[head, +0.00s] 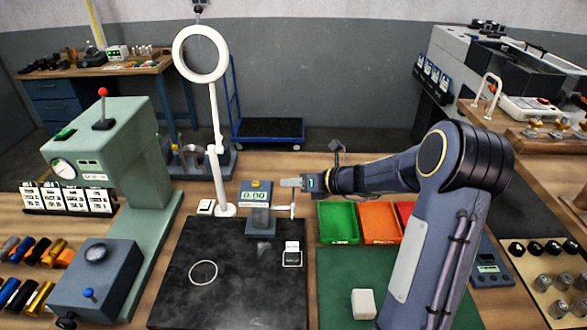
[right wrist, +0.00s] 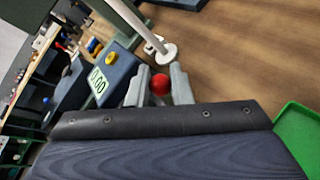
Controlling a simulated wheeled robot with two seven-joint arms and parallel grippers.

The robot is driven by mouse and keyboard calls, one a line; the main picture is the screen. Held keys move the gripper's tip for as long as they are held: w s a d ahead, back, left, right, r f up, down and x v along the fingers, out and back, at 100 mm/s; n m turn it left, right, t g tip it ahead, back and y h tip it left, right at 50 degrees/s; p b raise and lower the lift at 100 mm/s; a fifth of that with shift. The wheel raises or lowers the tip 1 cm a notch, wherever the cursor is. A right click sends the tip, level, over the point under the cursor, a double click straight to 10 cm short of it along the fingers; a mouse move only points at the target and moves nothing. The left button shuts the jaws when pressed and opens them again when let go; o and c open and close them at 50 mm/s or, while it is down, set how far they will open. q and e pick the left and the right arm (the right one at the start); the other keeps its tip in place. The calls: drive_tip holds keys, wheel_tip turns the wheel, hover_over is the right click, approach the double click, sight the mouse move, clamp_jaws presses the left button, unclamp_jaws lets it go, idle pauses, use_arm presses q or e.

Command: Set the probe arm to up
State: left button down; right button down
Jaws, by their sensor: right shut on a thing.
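The gauge (head: 257,197) with a lit green display and a yellow top stands at the back edge of the dark plate. A thin pale probe arm (head: 292,207) shows at its right side, partly hidden by my gripper. My right gripper (head: 291,182) reaches in from the right beside the gauge. In the right wrist view a red ball (right wrist: 160,84) sits between the two fingers of my right gripper (right wrist: 159,88), which are shut on it. The gauge (right wrist: 103,80) shows just left of the fingers there. The ball's link to the arm is hidden. My left gripper is not in view.
A white ring lamp (head: 214,130) stands left of the gauge. The dark plate (head: 180,290) carries a thin ring and a small white-topped block. A green tray (head: 338,222) and an orange tray (head: 380,222) lie right of the gauge. A green machine (head: 130,150) stands at the left.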

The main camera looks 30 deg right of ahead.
drive_tip(key=shift+w+d+f+m+g+y, duration=0.4)
drive_tip(key=shift+w+f+m+g, duration=0.3)
drive_tip(key=shift+m+g, duration=0.25)
drive_tip(key=shift+w+d+f+m+g+y, duration=0.3)
drive_tip(key=shift+w+d+f+m+g, duration=0.2)
drive_tip(key=shift+w+m+g, duration=0.35)
drive_tip(key=shift+s, duration=0.15)
drive_tip(key=c, duration=1.4)
unclamp_jaws()
drive_tip(key=shift+o, duration=0.2)
drive_tip(key=b+v, duration=0.1)
drive_tip(key=v, duration=0.6)
drive_tip(key=shift+d+r, duration=0.25)
